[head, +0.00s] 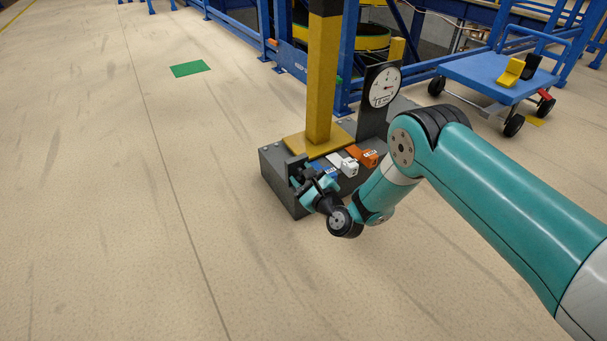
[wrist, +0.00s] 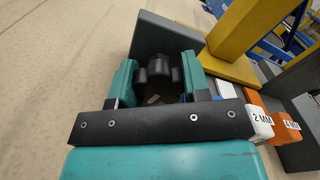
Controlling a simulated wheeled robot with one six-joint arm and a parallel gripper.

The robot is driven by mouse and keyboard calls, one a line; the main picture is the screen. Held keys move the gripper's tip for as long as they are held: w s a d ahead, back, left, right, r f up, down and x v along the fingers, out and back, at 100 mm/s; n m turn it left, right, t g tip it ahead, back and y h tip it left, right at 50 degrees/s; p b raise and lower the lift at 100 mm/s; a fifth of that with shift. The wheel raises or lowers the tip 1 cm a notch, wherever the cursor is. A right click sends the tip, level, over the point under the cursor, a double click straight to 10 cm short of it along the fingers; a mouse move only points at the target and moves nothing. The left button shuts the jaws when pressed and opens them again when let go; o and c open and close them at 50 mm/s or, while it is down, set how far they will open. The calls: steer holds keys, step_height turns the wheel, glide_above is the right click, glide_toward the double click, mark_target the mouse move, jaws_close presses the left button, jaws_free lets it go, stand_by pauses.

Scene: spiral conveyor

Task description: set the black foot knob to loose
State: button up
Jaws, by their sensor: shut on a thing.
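The black foot knob (wrist: 158,70) sits between the two teal fingers of my gripper (wrist: 157,76) in the wrist view. My gripper is shut on it from both sides. In the head view my gripper (head: 305,183) is at the left front end of the dark grey foot base (head: 279,184), and my own wrist and fingers mostly hide the knob. Any loose or tight marking on the knob cannot be made out.
A yellow post (head: 322,80) rises from the base. Blue, white (head: 348,166) and orange (head: 364,157) blocks lie right of my gripper; the white reads "2 MM". A dial gauge (head: 384,88) stands behind. A blue cart (head: 492,76) is at back right. Floor at left is clear.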

steer(key=n+p, duration=0.3)
steer(key=n, duration=0.2)
steer(key=shift+r, duration=0.1)
steer(key=n+p, duration=0.2)
steer(key=n, duration=0.2)
steer(key=shift+n, duration=0.4)
steer(key=n+p, duration=0.3)
steer(key=n, duration=0.1)
steer(key=shift+n, duration=0.3)
steer(key=n+p, duration=0.3)
steer(key=n, duration=0.2)
steer(key=n+p, duration=0.3)
steer(key=n, duration=0.2)
steer(key=n+p, duration=0.2)
steer(key=n, duration=0.2)
steer(key=n+p, duration=0.1)
steer(key=n, duration=0.4)
steer(key=shift+n+p, duration=0.35)
steer(key=shift+n, duration=0.05)
steer(key=n+p, duration=0.1)
steer(key=n, duration=0.3)
steer(key=shift+f, duration=0.2)
steer(key=shift+n, duration=0.3)
